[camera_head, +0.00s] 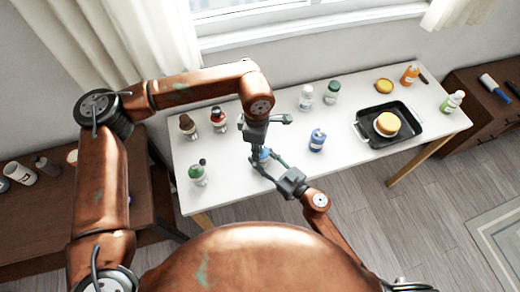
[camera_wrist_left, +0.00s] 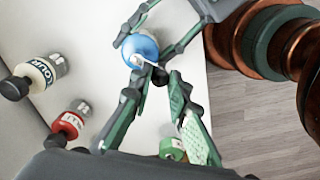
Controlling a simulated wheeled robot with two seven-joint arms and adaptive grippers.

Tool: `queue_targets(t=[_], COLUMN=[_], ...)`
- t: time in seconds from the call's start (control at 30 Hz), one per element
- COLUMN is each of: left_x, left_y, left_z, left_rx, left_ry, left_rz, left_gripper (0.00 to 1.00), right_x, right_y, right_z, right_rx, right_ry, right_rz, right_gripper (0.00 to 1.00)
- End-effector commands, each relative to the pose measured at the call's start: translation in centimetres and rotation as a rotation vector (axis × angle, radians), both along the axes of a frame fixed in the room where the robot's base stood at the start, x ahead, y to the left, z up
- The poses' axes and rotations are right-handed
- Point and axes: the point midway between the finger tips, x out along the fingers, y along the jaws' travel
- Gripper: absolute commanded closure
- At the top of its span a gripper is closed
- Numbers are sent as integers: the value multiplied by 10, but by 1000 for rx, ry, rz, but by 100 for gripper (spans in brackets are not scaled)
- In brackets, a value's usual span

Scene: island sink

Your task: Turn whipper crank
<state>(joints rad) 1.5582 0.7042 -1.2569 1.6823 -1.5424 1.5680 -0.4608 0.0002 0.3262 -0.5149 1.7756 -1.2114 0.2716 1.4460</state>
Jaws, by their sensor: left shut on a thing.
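The whipper (camera_head: 262,155) stands on the white table, its blue body mostly hidden between my grippers. In the left wrist view, its round blue top (camera_wrist_left: 140,46) shows with a small dark crank knob at its lower edge. My left gripper (camera_head: 258,146) comes down from above; in its wrist view its fingertips (camera_wrist_left: 157,78) close on the crank knob beside the blue top. My right gripper (camera_head: 268,167) reaches in from the lower right. Its fingers (camera_wrist_left: 145,36) lie on both sides of the blue body and appear closed on it.
A blue bottle (camera_head: 317,140) stands right of the grippers. A green-labelled bottle (camera_head: 198,174), red bottle (camera_head: 218,119) and brown bottle (camera_head: 187,126) stand left. White (camera_head: 305,98) and dark green (camera_head: 332,92) bottles stand behind.

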Motion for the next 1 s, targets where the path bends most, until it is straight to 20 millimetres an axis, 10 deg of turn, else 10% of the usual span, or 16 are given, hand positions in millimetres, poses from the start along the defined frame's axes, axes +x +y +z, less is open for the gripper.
queue_targets(t=[0.5, 0.53, 0.6, 1.0], left_x=[2, 2, 2, 2], left_y=[4, 4, 4, 3], left_z=[1, 1, 1, 0], left_rx=[0, 0, 0, 0], left_ry=[-1, -1, -1, 0], left_rz=[-118, -118, -117, -117], left_gripper=[100, 82, 77, 66], right_x=[0, 0, 0, 0], right_y=[0, 0, 0, 0], right_z=[0, 0, 0, 0], right_rx=[-1, -1, -1, -1], right_ry=[1, 1, 1, 1], right_rz=[0, 0, 0, 0], right_gripper=[87, 87, 87, 87])
